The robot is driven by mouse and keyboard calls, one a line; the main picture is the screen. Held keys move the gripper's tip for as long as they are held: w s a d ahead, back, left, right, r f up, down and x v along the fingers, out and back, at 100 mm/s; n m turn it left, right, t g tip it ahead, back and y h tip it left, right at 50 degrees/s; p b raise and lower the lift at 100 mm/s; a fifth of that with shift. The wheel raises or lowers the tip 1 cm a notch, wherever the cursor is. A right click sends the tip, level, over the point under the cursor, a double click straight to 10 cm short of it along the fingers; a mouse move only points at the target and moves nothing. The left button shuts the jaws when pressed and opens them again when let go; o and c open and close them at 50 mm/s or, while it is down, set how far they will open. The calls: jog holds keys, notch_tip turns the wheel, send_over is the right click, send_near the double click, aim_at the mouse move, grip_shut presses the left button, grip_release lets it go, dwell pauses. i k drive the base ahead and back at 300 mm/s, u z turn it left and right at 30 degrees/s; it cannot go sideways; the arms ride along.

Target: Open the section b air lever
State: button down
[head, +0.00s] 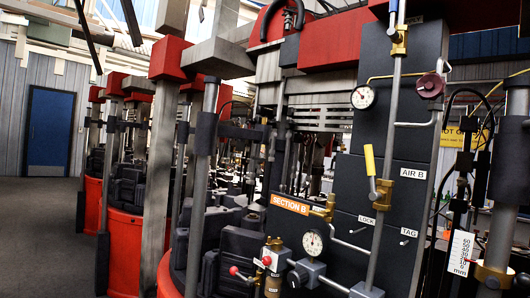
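The section B air lever (370,160) has a yellow grip and stands nearly upright, just left of a grey vertical pipe. Its lower end meets a brass valve body (384,192) on that pipe. A plate reading AIR B (413,173) is to the right of the valve, on a dark panel. An orange SECTION B sign (290,204) is lower left of it. I cannot make out my gripper in this view, and nothing is seen touching the lever.
A blue-handled lever (393,6) sits higher on the same pipe. Gauges (363,97) (313,242), a dark red round knob (430,86) and a red-knobbed lever (234,270) are nearby. Red-based machines (124,240) line the left. Open floor (40,225) leads to a blue door (50,130).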

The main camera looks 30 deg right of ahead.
aim_at(373, 197)
jog(key=z, duration=0.2)
jog(key=i, duration=1.1)
jog(key=z, duration=0.6)
